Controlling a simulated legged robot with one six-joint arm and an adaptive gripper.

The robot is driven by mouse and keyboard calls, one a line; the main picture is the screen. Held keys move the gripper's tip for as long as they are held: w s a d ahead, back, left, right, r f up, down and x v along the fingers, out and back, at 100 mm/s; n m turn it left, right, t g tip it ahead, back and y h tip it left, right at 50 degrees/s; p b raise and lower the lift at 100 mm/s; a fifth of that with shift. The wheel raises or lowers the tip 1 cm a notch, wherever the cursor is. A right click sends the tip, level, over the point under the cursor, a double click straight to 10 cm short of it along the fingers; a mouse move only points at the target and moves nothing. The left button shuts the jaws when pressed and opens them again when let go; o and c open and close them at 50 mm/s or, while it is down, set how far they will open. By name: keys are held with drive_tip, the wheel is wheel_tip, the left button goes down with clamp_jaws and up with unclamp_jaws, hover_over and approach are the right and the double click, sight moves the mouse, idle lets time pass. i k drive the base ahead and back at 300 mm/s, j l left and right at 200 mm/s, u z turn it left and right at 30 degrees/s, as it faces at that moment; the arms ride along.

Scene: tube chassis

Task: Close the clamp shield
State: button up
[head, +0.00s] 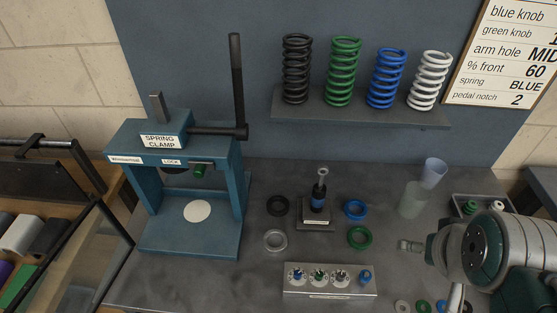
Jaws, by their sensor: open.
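The blue spring clamp press (160,205) stands on the left of the bench, with a "SPRING CLAMP" label on its head. A tall black lever (237,85) rises at its right side. A green knob (200,171) hangs under its top, near the "LOCK" label. A pale round disc (197,211) lies on its base. I cannot make out a separate shield on the clamp; its front looks open. My arm reaches in at the lower right, well away from the clamp.
Springs in black, green, blue (386,80) and white stand on the back shelf (360,108). Rings surround a small stand (316,215) mid-bench. A grey parts block (330,283) sits in front. Translucent cups (412,200) stand near my arm. Bench in front of the clamp is clear.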

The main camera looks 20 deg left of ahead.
sight(97, 202)
drive_tip(key=k+j, duration=0.25)
drive_tip(key=j, duration=0.2)
drive_tip(key=k+j, duration=0.25)
drive_tip(key=j, duration=0.2)
drive_tip(key=k+j, duration=0.25)
drive_tip(key=j, duration=0.2)
drive_tip(key=k+j, duration=0.3)
drive_tip(key=j, duration=0.15)
drive_tip(key=k+j+z, duration=0.1)
drive_tip(key=k+j, duration=0.15)
drive_tip(key=j, duration=0.25)
drive_tip(key=k+j, duration=0.25)
drive_tip(key=j, duration=0.15)
drive_tip(key=k+j, duration=0.1)
drive_tip(key=j, duration=0.15)
drive_tip(key=k+j, duration=0.1)
drive_tip(key=j, duration=0.15)
drive_tip(key=i+j+z, duration=0.15)
drive_tip(key=j, duration=0.15)
